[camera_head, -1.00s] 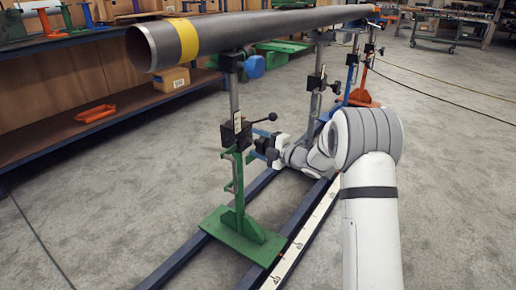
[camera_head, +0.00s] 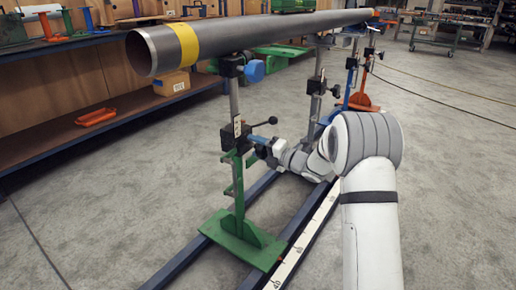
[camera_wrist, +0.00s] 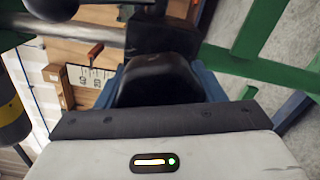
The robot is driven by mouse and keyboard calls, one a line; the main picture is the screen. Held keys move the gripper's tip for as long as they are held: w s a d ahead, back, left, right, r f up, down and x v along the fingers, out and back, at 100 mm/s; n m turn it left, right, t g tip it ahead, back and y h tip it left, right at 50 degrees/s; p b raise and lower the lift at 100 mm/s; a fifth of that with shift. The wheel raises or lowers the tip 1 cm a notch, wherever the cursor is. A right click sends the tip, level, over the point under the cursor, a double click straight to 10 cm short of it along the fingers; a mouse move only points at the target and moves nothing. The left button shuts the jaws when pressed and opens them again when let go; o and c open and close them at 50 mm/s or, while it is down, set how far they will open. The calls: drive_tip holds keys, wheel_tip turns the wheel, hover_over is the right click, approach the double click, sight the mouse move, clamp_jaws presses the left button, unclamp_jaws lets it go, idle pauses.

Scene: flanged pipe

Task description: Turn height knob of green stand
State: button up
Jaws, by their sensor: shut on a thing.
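The green stand (camera_head: 239,190) stands upright on dark rails in the head view, with its base plate flat. Its black height knob (camera_wrist: 157,78) fills the middle of the wrist view, in front of the black clamp block (camera_head: 236,137). My gripper (camera_head: 257,141) reaches in from the right, just below the black ball lever (camera_head: 272,120). Its blue fingers lie on both sides of the knob and are shut on it. In the head view the fingers and wrist hide most of the knob. The grey pipe (camera_head: 262,30) with a yellow band rests on top of the stand.
A blue knob (camera_head: 254,70) sits near the pipe support. Blue and orange stands (camera_head: 362,102) carry the pipe farther back. Shelves with an orange tray (camera_head: 97,117) are on the left. A marked white rail strip (camera_head: 304,240) runs along the floor.

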drive_tip(key=shift+a, duration=0.1)
drive_tip(key=o, duration=1)
drive_tip(key=shift+p+v, duration=1.3)
drive_tip(key=shift+v, duration=2.7)
